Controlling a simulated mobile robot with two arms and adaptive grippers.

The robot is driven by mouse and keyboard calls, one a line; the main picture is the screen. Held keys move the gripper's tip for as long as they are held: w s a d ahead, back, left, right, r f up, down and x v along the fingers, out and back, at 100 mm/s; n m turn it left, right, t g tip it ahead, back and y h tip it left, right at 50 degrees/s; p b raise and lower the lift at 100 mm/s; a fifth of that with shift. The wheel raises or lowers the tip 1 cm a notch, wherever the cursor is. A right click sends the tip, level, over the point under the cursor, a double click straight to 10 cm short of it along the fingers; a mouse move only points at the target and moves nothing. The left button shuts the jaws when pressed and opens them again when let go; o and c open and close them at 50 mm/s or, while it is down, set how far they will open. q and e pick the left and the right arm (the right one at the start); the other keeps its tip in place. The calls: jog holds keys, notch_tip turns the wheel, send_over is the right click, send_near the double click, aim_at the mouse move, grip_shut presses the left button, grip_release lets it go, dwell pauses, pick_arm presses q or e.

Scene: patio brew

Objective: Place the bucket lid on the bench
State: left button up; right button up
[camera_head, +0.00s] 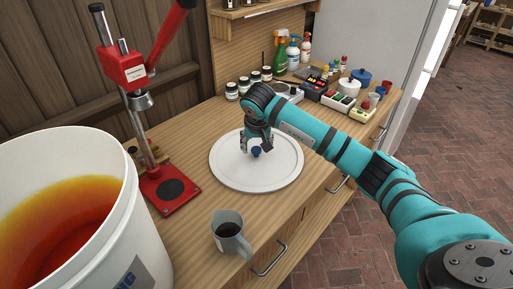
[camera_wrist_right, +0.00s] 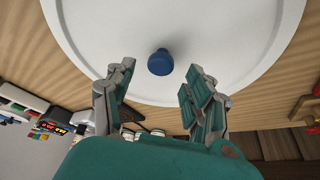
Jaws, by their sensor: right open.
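The bucket lid (camera_head: 227,171) is a large white disc with a raised rim, lying flat on the wooden bench (camera_head: 190,235). My right gripper (camera_head: 257,147) is over the lid at the knob. In the right wrist view the open fingers (camera_wrist_right: 157,85) are on either side of and short of the blue knob (camera_wrist_right: 160,62), with nothing between them. The white bucket (camera_head: 128,215), holding orange-red liquid, stands open at the left. My left gripper is not in view.
A red bottle capper (camera_head: 170,190) stands between the bucket and lid. A grey jug (camera_head: 230,233) is near the bench's front edge.

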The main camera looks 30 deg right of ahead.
jog(key=v, duration=0.9)
jog(key=shift+r+b, duration=0.15)
jog(key=shift+b, duration=0.3)
